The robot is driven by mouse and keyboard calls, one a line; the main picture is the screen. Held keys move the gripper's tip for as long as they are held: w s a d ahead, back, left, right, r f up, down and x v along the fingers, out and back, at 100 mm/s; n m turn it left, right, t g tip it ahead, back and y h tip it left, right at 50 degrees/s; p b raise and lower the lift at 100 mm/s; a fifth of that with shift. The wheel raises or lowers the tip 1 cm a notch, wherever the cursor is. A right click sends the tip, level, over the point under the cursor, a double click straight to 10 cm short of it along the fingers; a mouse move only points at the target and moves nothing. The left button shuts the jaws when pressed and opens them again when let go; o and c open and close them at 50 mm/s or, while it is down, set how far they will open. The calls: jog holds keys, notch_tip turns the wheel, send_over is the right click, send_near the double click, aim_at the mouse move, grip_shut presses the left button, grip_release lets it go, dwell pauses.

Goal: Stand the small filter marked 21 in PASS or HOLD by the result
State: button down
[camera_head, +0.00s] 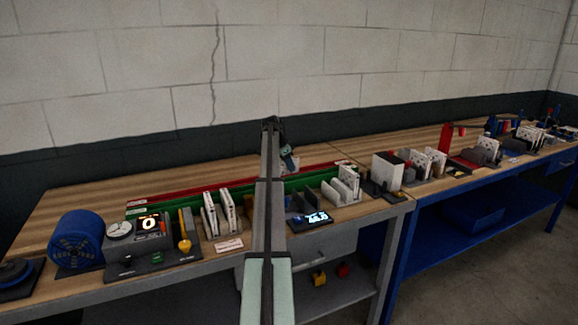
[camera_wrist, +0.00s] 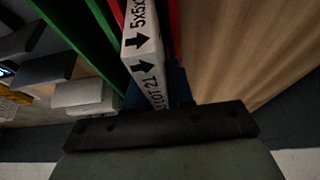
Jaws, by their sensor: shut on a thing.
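A slim white filter with black arrows and lettering that reads LOT 21 (camera_wrist: 146,58) fills the middle of the wrist view. My gripper (camera_wrist: 158,88) is shut on it, with bluish pads beside its near end. In the wrist view the filter lies between a green rail (camera_wrist: 98,22) and a red rail (camera_wrist: 175,22). I cannot tell whether it touches the floor of a rack. In the head view my gripper (camera_head: 287,157) is at the back of the bench, over the long red rack (camera_head: 196,192) and green rack (camera_head: 205,201). The filter is mostly hidden there by my arm.
White filters (camera_head: 222,213) stand left of my arm, near a gauge unit (camera_head: 138,228) and blue drum (camera_head: 77,240). The wood behind the red rack is clear.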

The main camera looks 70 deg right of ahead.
jog(key=shift+f, duration=0.1)
jog(key=c, duration=1)
grip_release()
jog(key=v, duration=1.2)
